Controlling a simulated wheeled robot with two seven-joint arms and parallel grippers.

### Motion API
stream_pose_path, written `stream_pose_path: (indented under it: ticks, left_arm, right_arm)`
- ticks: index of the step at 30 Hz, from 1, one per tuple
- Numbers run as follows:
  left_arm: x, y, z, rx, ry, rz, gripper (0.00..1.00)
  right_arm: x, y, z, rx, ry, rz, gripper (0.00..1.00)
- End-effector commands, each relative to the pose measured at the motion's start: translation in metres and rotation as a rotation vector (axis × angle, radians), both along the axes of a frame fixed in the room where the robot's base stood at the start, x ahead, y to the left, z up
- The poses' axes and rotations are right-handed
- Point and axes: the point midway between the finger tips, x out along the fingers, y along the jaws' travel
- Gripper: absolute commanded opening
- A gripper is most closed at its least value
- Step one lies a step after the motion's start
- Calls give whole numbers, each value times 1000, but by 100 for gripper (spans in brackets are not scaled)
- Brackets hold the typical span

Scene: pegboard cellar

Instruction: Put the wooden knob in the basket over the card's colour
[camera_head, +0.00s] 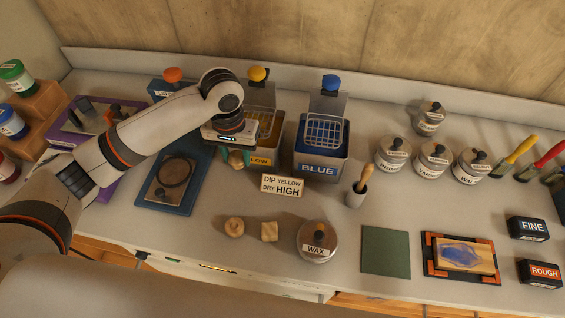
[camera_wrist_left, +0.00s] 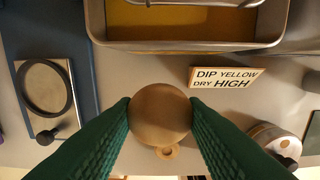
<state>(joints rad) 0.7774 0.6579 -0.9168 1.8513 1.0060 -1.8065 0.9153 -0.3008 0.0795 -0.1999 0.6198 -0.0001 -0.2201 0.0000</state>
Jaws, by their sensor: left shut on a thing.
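The card (camera_head: 283,186) reads "DIP YELLOW DRY HIGH"; it also shows in the left wrist view (camera_wrist_left: 226,77). The yellow tank (camera_head: 263,160) stands behind it, with a wire basket (camera_head: 269,122) and yellow-orange knob; my arm hides part of it. The wrist view shows the tank's rim (camera_wrist_left: 190,46) and yellow liquid. My left gripper (camera_head: 235,158) is just in front and left of this tank. Its green fingers are shut on a round wooden knob (camera_wrist_left: 160,113), held above the counter, outside the basket. My right gripper is not in view.
The blue tank (camera_head: 320,168) with its basket (camera_head: 324,132) stands right of the yellow one.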

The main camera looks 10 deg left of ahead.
Motion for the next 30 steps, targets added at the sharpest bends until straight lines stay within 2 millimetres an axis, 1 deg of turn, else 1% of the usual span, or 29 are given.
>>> stream_pose_path:
  ticks: [2,10,14,21,24,30]
  left_arm:
    - [0,0,-5,1,3,0,17]
    - [-1,0,-51,2,4,0,17]
    - [0,0,-63,1,2,0,17]
    - [-1,1,-95,2,3,1,17]
    - [0,0,-100,1,0,-1,17]
    - [0,0,-100,1,-1,-1,17]
  right_arm:
    - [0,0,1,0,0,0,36]
    - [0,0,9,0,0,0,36]
    - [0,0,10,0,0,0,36]
    - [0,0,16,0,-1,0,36]
    - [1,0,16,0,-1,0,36]
    - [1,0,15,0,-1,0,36]
